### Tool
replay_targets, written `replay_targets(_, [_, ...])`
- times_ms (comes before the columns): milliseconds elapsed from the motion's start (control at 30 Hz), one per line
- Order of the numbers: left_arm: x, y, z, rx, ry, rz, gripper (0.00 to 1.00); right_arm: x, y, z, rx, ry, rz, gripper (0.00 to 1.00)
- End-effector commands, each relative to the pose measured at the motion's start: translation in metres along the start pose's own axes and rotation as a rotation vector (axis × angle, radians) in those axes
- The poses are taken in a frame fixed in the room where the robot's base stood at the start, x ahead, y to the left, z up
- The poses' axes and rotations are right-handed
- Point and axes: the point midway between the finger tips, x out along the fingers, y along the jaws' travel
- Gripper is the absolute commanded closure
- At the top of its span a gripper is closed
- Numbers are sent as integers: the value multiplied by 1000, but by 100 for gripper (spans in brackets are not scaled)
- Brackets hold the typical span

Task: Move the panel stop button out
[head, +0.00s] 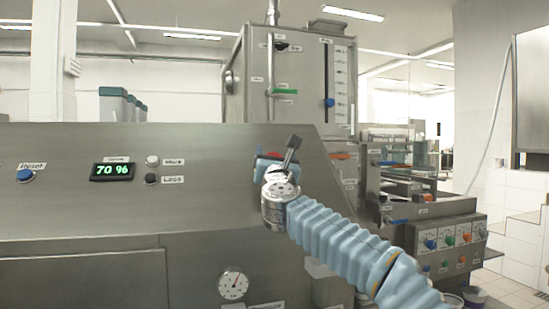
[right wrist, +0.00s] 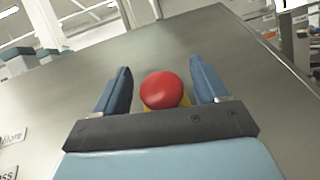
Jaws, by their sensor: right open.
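The panel stop button (right wrist: 162,91) is a red round cap with yellow showing below it, in the right wrist view. It stands on the grey metal panel (right wrist: 225,42). My right gripper (right wrist: 162,82) is open, with one dark blue finger on each side of the button and gaps between. Whether the fingers touch the panel cannot be told. My left gripper is not in view.
The panel also carries a blue Reset button (head: 25,175), a green 70 % display (head: 113,172), a white More button (head: 152,160) and a black Less button (head: 151,180). A gauge (head: 233,284) sits lower down. Machinery with a control box (head: 450,240) stands at the right.

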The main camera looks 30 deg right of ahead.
Motion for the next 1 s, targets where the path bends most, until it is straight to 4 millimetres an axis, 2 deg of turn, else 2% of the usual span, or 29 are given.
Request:
replay_targets(167, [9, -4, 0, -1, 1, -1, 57, -12, 0, -3, -1, 0, 1, 28])
replay_targets(267, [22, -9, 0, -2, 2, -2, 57, -31, -1, -5, -4, -2, 0, 28])
replay_targets(400, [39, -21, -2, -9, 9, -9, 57, -67, -1, -6, -4, -3, 1, 28])
replay_targets(600, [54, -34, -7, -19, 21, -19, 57, -112, 0, -4, -2, -2, 1, 28])
replay_targets(700, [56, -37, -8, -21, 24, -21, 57, -126, 0, -2, -1, -1, 1, 28])
replay_targets(833, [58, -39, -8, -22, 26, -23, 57, -136, 0, -1, -1, 0, 0, 28])
replay_targets(1000, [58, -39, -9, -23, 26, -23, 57, -139, 0, 0, 0, 0, 0, 28])
